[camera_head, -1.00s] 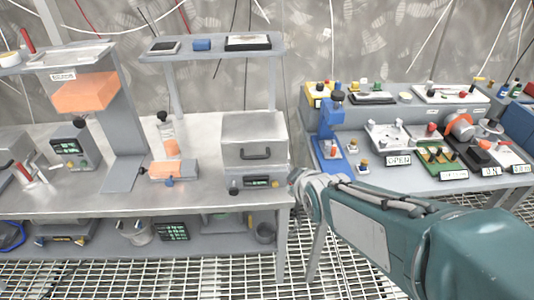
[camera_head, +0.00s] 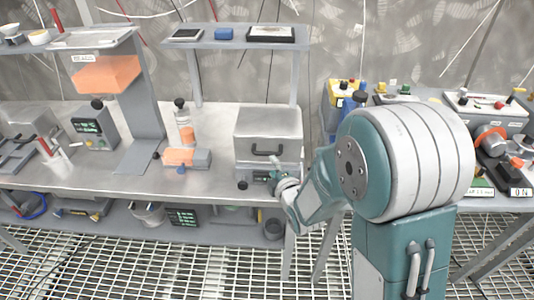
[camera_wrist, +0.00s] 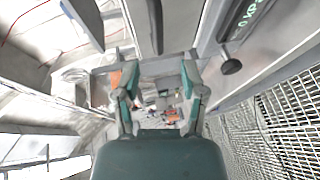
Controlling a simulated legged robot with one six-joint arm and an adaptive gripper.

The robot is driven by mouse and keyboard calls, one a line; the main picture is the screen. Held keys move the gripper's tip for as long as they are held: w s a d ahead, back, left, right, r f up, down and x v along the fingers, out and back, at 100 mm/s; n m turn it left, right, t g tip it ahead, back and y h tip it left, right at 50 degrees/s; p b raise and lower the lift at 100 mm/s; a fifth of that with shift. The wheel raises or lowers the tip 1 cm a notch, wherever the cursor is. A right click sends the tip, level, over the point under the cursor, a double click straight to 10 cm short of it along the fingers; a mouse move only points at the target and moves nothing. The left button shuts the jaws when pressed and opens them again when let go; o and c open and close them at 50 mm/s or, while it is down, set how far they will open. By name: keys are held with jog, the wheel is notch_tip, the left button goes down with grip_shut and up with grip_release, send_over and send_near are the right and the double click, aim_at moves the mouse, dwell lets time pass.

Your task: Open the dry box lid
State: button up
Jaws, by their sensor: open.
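The dry box (camera_head: 268,122) is a grey metal box on the bench with its lid down. A dark bar handle (camera_head: 267,152) is on its front. Below it is a base panel with a small display (camera_head: 262,176) and a black knob (camera_head: 242,185). My gripper (camera_head: 280,176) is in front of the box's lower right corner, small and partly merged with the arm. In the wrist view my gripper (camera_wrist: 160,98) has its two fingers apart with nothing between them. A dark bar, apparently the handle (camera_wrist: 155,25), lies ahead of the fingers; the knob (camera_wrist: 230,66) is to the right.
An orange-and-grey device (camera_head: 187,158) and a bottle (camera_head: 182,115) stand left of the box. A shelf (camera_head: 235,42) is above the bench. A second bench (camera_head: 490,203) with devices is at right, partly hidden by my arm. Grating (camera_head: 150,265) covers the floor.

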aim_at(267, 154)
jog(key=w, duration=0.4)
jog(key=w+f, duration=0.1)
jog(key=w, duration=0.1)
jog(key=shift+w+a+f, duration=0.1)
jog(key=shift+w+a, duration=0.1)
jog(key=shift+a, duration=0.15)
jog(key=shift+w+a, duration=0.3)
jog(key=shift+a, duration=0.4)
grip_shut()
jog(key=shift+d+f, duration=0.1)
jog(key=shift+d, duration=0.1)
